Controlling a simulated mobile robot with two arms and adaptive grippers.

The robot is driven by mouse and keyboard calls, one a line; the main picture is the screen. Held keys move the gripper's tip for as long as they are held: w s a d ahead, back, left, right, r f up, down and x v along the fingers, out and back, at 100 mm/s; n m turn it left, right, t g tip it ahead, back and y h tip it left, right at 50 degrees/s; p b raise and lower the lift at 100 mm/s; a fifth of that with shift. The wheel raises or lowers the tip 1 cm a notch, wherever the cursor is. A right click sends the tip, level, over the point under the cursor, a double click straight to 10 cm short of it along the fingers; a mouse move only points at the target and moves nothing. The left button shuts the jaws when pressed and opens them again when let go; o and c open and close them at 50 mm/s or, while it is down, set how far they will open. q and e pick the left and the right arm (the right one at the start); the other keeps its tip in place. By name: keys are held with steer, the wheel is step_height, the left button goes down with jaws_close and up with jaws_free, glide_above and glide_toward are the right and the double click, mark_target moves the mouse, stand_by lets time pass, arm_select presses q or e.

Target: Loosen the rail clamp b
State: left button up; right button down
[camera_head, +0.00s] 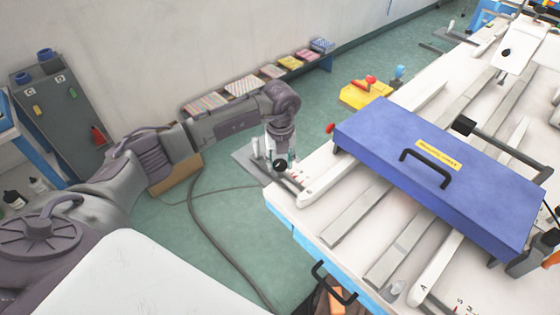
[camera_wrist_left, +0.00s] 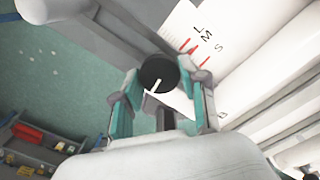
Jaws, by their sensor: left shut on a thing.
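My left gripper (camera_head: 281,157) reaches down at the left corner of the white table. In the left wrist view its two teal-padded fingers (camera_wrist_left: 163,84) sit on either side of a round black knob with a white mark (camera_wrist_left: 157,73), the clamp knob. The gripper is shut on this knob. In the head view the knob (camera_head: 279,165) shows only as a small dark spot under the gripper. No label on it can be read, so I cannot tell its letter. Red marks with the letters L, M and S (camera_wrist_left: 206,37) lie beside it on a white surface. I do not see my right gripper.
A large blue panel with a black handle (camera_head: 400,180) lies over the white table's rails (camera_head: 345,220). A black handle (camera_head: 333,283) sticks out from the table's front edge. A cable (camera_head: 205,235) runs over the green floor. A grey cabinet (camera_head: 60,115) stands at the left.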

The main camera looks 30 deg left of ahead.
mark_target(281, 163)
arm_select(q)
steer(key=shift+n, duration=0.6)
steer(key=o, duration=1.1)
steer(key=shift+o, duration=0.2)
steer(key=shift+r, duration=0.1)
step_height(281, 163, up, 12)
steer(key=shift+d, duration=0.1)
